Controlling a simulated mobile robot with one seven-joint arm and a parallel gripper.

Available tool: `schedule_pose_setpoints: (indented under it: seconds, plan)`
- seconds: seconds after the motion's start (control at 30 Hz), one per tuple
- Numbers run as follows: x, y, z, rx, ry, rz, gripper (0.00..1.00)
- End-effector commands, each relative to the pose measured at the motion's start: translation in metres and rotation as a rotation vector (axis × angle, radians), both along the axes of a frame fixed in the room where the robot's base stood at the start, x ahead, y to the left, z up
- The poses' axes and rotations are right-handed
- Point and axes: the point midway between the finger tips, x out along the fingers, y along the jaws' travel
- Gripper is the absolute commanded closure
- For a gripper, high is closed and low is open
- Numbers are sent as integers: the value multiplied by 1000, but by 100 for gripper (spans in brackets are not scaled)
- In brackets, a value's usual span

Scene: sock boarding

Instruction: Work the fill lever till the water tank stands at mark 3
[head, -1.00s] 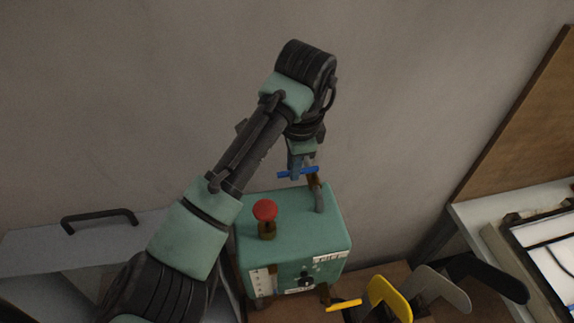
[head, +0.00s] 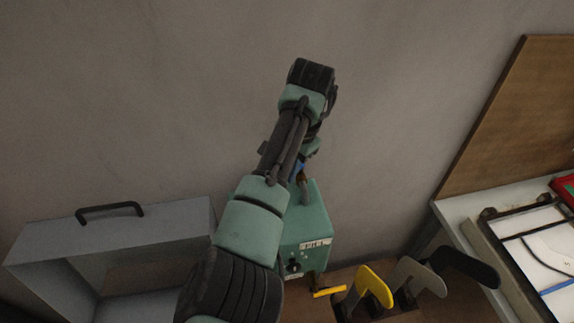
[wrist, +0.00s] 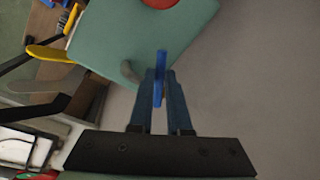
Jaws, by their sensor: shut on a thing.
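The teal tank box (head: 312,215) stands below my arm in the head view, and its top shows in the wrist view (wrist: 105,45). In the wrist view my gripper (wrist: 160,85) is shut on a thin bright blue lever handle (wrist: 161,62) above the box's edge. A small part of the blue handle (head: 298,168) shows in the head view; my arm hides most of the gripper and the box's left side. The white scale strip is hidden now, so the water level cannot be read. A black dial (head: 292,267) sits on the front.
A small yellow lever (head: 329,291) is at the box's lower front. Yellow (head: 375,287), grey (head: 424,274) and black (head: 470,265) paddles stand to the right. A grey case (head: 150,240) is at left, a brown board (head: 505,120) at right. A red knob (wrist: 160,3) is on the box.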

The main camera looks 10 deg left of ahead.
Motion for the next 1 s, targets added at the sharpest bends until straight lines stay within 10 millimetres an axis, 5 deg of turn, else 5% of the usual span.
schedule_pose_setpoints:
  seconds: [0.6,0.63,0.77,1.0]
  plan:
    - [1,-1,0,-1,-3,45,100]
    - [1,-1,0,-1,-3,45,81]
    - [1,-1,0,-1,-3,45,57]
    - [1,0,0,0,-2,46,54]
